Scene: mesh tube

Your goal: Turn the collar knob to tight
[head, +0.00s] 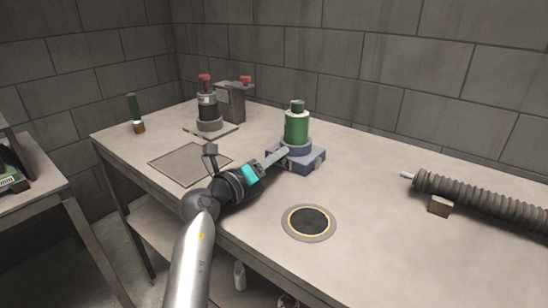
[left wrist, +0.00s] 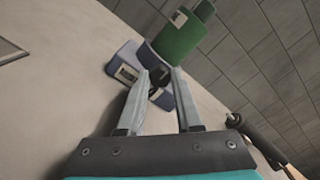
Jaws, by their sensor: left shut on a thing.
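A green cylinder (head: 296,128) with a smaller green top stands upright in a grey collar on a blue-grey base block (head: 313,161) near the middle of the table. In the left wrist view the green cylinder (left wrist: 180,38) and the base block (left wrist: 121,62) lie just beyond my fingers. My left gripper (head: 284,152) reaches in from the left at the base of the cylinder. In the left wrist view its two fingers (left wrist: 160,74) are shut on the small dark collar knob (left wrist: 157,80). The fingers partly hide the knob, and I cannot read its setting. My right gripper is not in view.
A round dark disc with a yellow ring (head: 309,221) lies in front. A ribbed hose (head: 480,195) lies at the right beside a small brown block (head: 439,206). Red-topped devices (head: 207,105) stand at the back left, near a flat grey plate (head: 188,160). The table between is clear.

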